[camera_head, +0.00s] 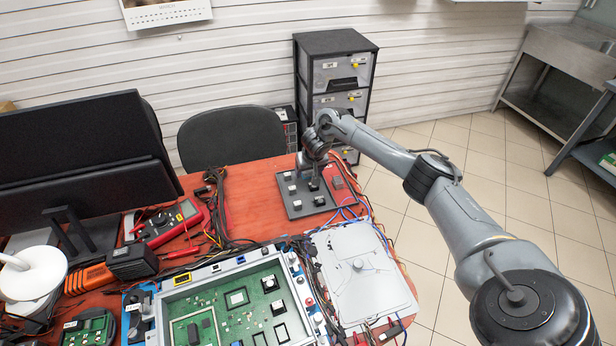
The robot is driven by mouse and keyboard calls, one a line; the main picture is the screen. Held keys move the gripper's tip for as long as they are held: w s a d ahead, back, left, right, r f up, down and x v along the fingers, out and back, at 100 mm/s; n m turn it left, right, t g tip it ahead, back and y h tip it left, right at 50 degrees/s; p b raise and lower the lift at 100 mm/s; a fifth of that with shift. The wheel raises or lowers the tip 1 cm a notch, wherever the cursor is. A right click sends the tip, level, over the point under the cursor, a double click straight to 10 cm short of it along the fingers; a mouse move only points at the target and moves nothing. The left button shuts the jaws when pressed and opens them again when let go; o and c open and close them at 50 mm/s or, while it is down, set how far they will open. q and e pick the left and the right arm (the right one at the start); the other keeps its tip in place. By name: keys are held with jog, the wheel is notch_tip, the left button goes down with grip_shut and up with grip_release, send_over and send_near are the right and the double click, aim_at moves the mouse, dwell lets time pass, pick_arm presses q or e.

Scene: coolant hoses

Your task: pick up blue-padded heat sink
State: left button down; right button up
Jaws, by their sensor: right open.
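A dark grey tray (304,211) lies at the back right of the red table and carries several small heat sinks with white or dark tops. I cannot make out a blue pad on any of them at this size, so I cannot tell which one is blue-padded. My right gripper (312,183) points down over the back part of the tray, with its jaws open, close to a dark heat sink. The gripper and its wrist partly hide what is there, and contact cannot be told. My left gripper is not in view.
A green circuit board (230,312) in a frame fills the front of the table. A white plate (362,270) with cables around it lies to its right. A red multimeter (172,222), a monitor (80,160) and loose cables are at the left. A drawer cabinet (338,75) stands behind.

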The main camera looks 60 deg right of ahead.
aim_at(309, 172)
jog(key=shift+w+f, duration=0.1)
jog(key=shift+f, duration=0.05)
jog(key=c, duration=1.1)
jog(key=shift+c, duration=0.2)
jog(key=shift+r+p, duration=0.35)
jog(key=shift+r, duration=0.25)
notch_tip(309, 172, up, 3)
jog(key=shift+r+p, duration=0.15)
jog(key=shift+p, duration=0.65)
jog(key=s+d+r+p, duration=0.1)
jog(key=s+r+p, duration=0.1)
jog(key=s+r, duration=0.4)
jog(key=s, duration=0.5)
jog(key=shift+s+d+r, duration=0.3)
jog(key=shift+d, duration=0.1)
